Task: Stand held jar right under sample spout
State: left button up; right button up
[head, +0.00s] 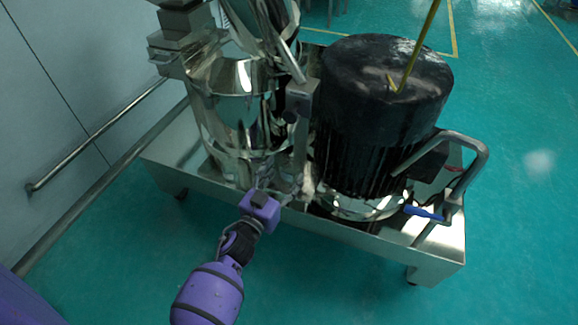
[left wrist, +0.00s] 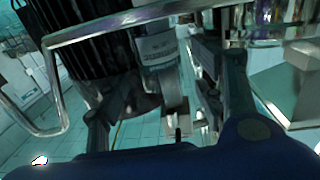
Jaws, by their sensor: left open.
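My left gripper (head: 275,184) reaches in from the bottom of the head view to the front edge of the steel machine, low beside its polished drum (head: 238,78). Its two dark fingers stand apart in the left wrist view (left wrist: 165,82), so it is open. A grey cylindrical piece (left wrist: 158,48) shows beyond and between the fingers; I cannot tell whether it is a jar or a machine part. I cannot clearly make out the jar or the sample spout in either view. My right gripper is not in view.
A large black ribbed motor (head: 378,110) stands right of the drum. The steel base frame (head: 345,232) runs along the front. The green floor in front is clear.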

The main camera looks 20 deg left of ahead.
pick_arm(q)
jog(key=s+a+f+g+y, duration=0.1)
jog(key=s+f+g, duration=0.15)
jog(key=s, duration=0.55)
jog(key=s+a+f+n+g, duration=0.1)
jog(key=s+f, duration=0.3)
jog(key=s, duration=0.4)
jog(key=s+a+f+g+y, duration=0.1)
jog(key=s+a+f, duration=0.15)
jog(key=s, duration=0.65)
jog(key=s+d+f+g, duration=0.2)
jog(key=s+g, duration=0.1)
jog(key=s, duration=0.7)
jog(key=s+d+f+g, duration=0.3)
jog(key=s, duration=0.8)
jog(key=shift+s+f+g, duration=0.2)
jog(key=shift+s+g, duration=0.05)
jog(key=shift+g, duration=0.1)
